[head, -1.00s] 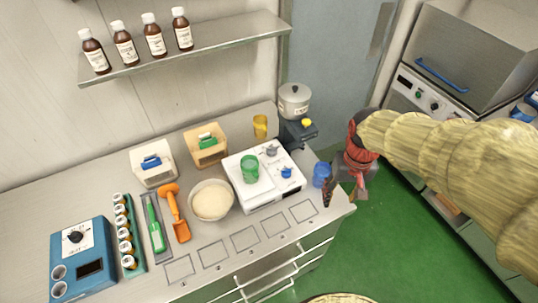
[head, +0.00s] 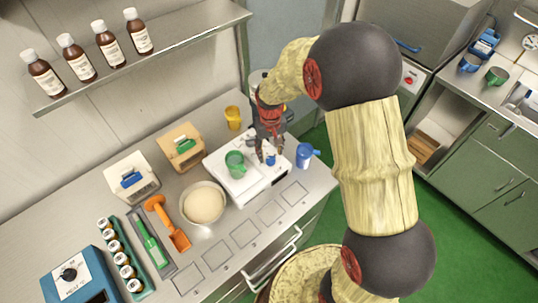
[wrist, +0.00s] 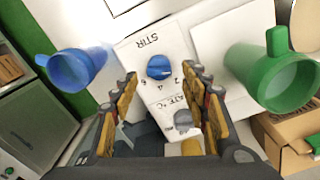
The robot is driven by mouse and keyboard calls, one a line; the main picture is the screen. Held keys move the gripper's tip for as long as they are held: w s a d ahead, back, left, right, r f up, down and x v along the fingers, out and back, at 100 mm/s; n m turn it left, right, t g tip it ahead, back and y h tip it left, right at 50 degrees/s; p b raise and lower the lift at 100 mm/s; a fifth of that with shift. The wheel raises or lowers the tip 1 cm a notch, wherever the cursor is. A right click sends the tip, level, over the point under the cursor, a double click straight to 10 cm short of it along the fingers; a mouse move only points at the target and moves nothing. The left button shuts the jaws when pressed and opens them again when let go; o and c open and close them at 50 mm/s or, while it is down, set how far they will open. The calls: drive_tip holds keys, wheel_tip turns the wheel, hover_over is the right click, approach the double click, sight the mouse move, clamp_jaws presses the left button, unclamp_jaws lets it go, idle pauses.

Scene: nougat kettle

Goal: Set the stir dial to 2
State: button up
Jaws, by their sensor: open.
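The stir dial is a blue knob (wrist: 159,66) on the white panel of a hotplate stirrer (head: 240,190), beside the printed word STIR. In the wrist view it lies between and just beyond my open fingertips (wrist: 160,82), and I see no contact. Small numbers are printed next to it; I cannot read its setting surely. A grey knob (wrist: 183,121) for the plate temperature sits on the same panel, nearer my palm. In the head view my gripper (head: 266,155) points down over the panel, with the blue knob (head: 271,160) just by its fingertips.
A green mug (head: 235,164) stands on the stirrer's plate. A blue mug (head: 306,156) stands close to its right. A bowl of pale powder (head: 204,203) stands to its left, and a yellow cup (head: 233,117) behind. A shelf with brown bottles (head: 108,43) hangs above.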

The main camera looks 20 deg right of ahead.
sight(271, 160)
drive_tip(key=shift+f, duration=1.25)
drive_tip(key=shift+c, duration=1.1)
drive_tip(key=c, duration=0.9)
drive_tip(key=shift+c, duration=0.2)
drive_tip(key=shift+m, duration=0.4)
drive_tip(key=m, duration=0.3)
drive_tip(key=shift+m, duration=0.3)
drive_tip(key=m, duration=0.4)
drive_tip(key=shift+m, duration=0.3)
